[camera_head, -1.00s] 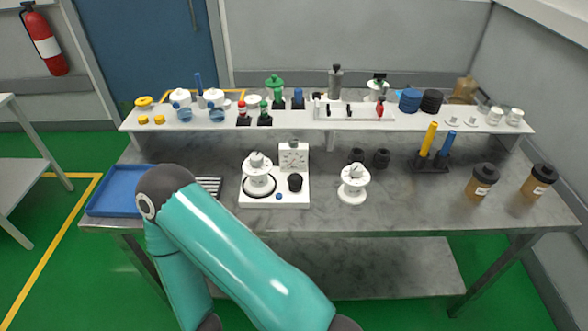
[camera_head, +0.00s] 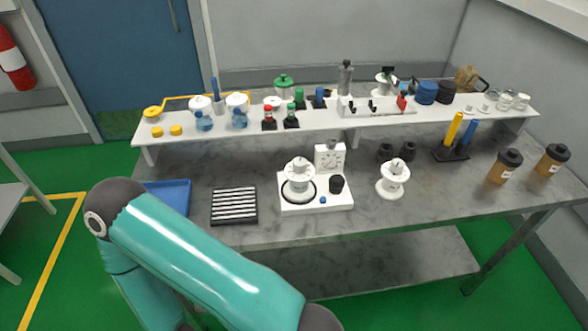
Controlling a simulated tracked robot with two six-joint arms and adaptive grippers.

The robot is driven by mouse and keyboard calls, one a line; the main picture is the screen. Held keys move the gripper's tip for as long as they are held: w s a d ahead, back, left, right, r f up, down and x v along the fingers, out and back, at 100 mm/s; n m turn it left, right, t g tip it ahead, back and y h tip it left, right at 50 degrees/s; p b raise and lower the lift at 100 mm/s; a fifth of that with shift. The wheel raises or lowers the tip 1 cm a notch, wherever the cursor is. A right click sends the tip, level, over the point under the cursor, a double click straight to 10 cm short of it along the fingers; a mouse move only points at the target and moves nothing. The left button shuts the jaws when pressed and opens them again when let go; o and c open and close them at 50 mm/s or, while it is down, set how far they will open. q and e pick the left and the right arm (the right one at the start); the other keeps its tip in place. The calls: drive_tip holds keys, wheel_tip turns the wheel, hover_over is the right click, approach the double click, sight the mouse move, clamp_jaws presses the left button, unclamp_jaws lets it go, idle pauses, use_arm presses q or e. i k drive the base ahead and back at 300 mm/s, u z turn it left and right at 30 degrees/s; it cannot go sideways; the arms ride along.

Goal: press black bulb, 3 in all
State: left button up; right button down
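A black rounded bulb (camera_head: 336,184) sits on the right side of a white base unit (camera_head: 318,204) on the grey table. The unit also carries a square dial gauge (camera_head: 330,158) at its back, a white round fitting (camera_head: 298,175) on a black ring at its left, and a small blue button (camera_head: 323,199) at its front. Nothing touches the bulb. A teal arm of mine crosses the lower left, in front of the table. Neither gripper shows in the head view.
The table (camera_head: 430,215) also holds a black striped rack (camera_head: 234,205), a blue tray (camera_head: 172,196), a white spool-like part (camera_head: 393,180), two dark cups (camera_head: 397,151) and two brown jars (camera_head: 505,166). A white shelf (camera_head: 330,125) with bottles runs behind. The front right is clear.

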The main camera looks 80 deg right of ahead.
sight(336, 181)
drive_tip(key=u, duration=0.8)
drive_tip(key=i, duration=0.2)
drive_tip(key=z, duration=3.35)
drive_tip(key=k, duration=0.95)
drive_tip(key=z, duration=0.1)
drive_tip(key=i, duration=0.95)
